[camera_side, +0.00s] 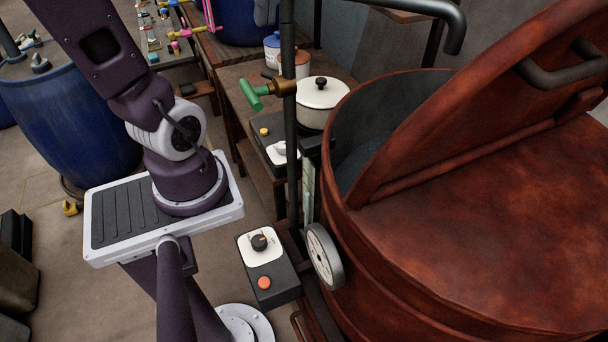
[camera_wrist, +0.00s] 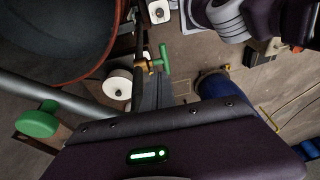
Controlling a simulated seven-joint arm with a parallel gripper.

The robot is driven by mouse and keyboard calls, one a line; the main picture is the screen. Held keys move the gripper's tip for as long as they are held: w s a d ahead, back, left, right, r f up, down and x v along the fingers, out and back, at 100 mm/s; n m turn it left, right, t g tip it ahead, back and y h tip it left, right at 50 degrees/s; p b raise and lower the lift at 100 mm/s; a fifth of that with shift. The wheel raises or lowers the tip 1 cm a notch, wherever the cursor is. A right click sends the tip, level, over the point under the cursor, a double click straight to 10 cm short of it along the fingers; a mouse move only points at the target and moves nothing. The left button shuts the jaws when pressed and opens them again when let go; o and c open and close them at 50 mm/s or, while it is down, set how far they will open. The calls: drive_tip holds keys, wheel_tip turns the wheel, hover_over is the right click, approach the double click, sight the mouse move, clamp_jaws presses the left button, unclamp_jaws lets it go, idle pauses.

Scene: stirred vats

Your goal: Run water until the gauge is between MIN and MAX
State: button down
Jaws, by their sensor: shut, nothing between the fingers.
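A green T-handle (camera_side: 258,93) on a brass valve (camera_side: 284,87) sits on the upright dark pipe (camera_side: 291,140). It also shows in the wrist view (camera_wrist: 161,62). The pipe bends into a spout (camera_side: 455,30) over the copper vat (camera_side: 450,240), whose lid is partly raised. A narrow pale sight gauge (camera_side: 309,190) stands at the vat's near side; its level and marks are too small to read. My gripper (camera_wrist: 156,82) shows in the wrist view as shut grey fingers, empty, appearing near the green handle; contact cannot be told. It is outside the side view.
A control box (camera_side: 268,265) with a black knob and orange button stands beside a round dial (camera_side: 324,256). A white lidded pot (camera_side: 318,100) sits behind the pipe. Blue barrels (camera_side: 70,125) stand left. A second green handle (camera_wrist: 38,120) is close in the wrist view.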

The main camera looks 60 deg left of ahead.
idle(0.6)
drive_tip(key=t, duration=0.1)
approach(244, 84)
drive_tip(key=x, duration=0.6)
drive_tip(key=shift+a+f, duration=0.25)
drive_tip(key=shift+a, duration=0.05)
drive_tip(key=shift+a+h, duration=0.15)
drive_tip(key=shift+h, duration=0.55)
drive_tip(key=shift+h, duration=0.3)
drive_tip(key=shift+a+f+h, duration=0.1)
drive_tip(key=shift+a+h, duration=0.05)
drive_tip(key=shift+h, duration=0.25)
